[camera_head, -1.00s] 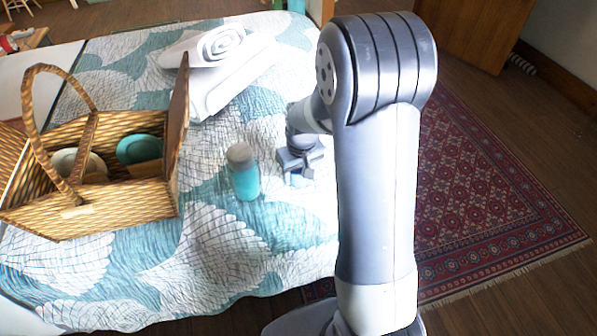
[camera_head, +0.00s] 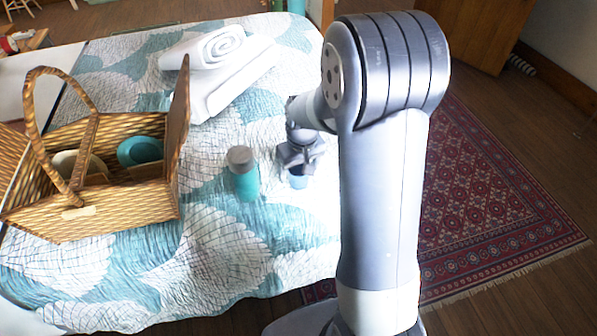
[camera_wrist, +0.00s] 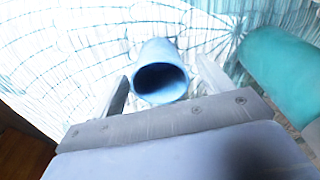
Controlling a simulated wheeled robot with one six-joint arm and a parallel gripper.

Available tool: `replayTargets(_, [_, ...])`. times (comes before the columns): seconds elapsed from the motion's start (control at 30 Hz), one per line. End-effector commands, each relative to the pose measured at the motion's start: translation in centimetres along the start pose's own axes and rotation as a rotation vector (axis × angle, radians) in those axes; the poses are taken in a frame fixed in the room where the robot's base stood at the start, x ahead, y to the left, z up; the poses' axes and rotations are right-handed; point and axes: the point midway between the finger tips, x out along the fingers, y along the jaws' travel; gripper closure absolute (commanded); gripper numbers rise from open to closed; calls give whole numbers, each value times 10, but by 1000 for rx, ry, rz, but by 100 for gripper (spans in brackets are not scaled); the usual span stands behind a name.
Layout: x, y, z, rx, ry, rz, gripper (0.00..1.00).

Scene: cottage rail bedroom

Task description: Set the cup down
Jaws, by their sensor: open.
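The blue cup (camera_wrist: 162,72) stands on the bed's quilt, with its dark open mouth facing the wrist camera. In the head view the cup (camera_head: 298,181) shows small below my gripper, partly covered by it. My gripper (camera_wrist: 163,84) is open, with one finger on each side of the cup and a gap visible between the cup and the fingers. In the head view my gripper (camera_head: 300,160) is just above the quilt, right of the teal bottle.
A teal bottle with a grey cap (camera_head: 245,174) stands close left of my gripper. An open wicker basket (camera_head: 110,218) holding dishes is further left. Rolled and folded white towels (camera_head: 225,80) lie behind. The quilt (camera_head: 215,265) in front is clear.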

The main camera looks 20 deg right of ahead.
Motion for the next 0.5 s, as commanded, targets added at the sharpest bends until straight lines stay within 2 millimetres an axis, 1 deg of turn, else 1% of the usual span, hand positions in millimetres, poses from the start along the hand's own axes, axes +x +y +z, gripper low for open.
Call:
replayTargets(0.03, [-14, 0, -2, 0, 6, 2, 26])
replayTargets(0.1, [-30, 0, -1, 0, 6, 2, 26])
replayTargets(0.3, [-71, 0, -1, 0, 5, 1, 26])
replayTargets(0.4, [-85, 0, -1, 0, 3, 1, 26])
replayTargets(0.5, [-94, 0, 0, 0, 2, 1, 26])
